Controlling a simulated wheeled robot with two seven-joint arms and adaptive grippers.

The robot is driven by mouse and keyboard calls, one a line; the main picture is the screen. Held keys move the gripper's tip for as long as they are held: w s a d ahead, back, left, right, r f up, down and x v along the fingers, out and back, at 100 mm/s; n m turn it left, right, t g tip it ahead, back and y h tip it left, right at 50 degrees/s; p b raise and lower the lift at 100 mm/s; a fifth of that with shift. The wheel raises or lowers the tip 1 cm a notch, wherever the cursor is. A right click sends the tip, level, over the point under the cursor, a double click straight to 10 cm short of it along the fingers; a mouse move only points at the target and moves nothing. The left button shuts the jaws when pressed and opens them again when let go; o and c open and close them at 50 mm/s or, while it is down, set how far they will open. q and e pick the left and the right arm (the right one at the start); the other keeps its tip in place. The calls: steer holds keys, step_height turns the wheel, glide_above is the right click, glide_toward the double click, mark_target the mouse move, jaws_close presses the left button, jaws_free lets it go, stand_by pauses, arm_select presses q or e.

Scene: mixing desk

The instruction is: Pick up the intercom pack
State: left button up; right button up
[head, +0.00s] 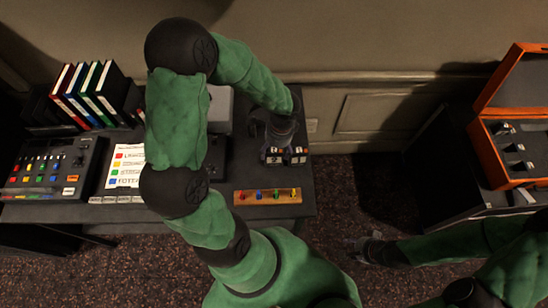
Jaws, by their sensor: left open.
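A small dark box with pale keys (286,157), which looks like the intercom pack, sits near the right end of the desk. My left gripper (275,142) points down over its back left part. The gripper is open. It covers part of the box, and I cannot tell whether its fingers touch it. My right gripper (358,246) hangs away from the desk at the lower right, over the floor. It is too small and dark to tell its jaw state.
A wooden strip with coloured pegs (267,196) lies at the desk's front edge. A mixing console (45,170), a colour-coded card (126,166) and upright binders (88,95) stand to the left. An open orange case (515,140) is at the far right. My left arm hides the desk's middle.

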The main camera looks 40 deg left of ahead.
mark_target(274, 157)
arm_select(q)
step_height(274, 157, down, 3)
steer(key=shift+s+a+r+b, duration=0.1)
steer(key=shift+r+b, duration=0.1)
steer(key=shift+b, duration=0.1)
steer(key=shift+c, duration=0.3)
steer(key=shift+r, duration=0.1)
steer(key=c, duration=1.4)
steer(key=shift+c, duration=0.2)
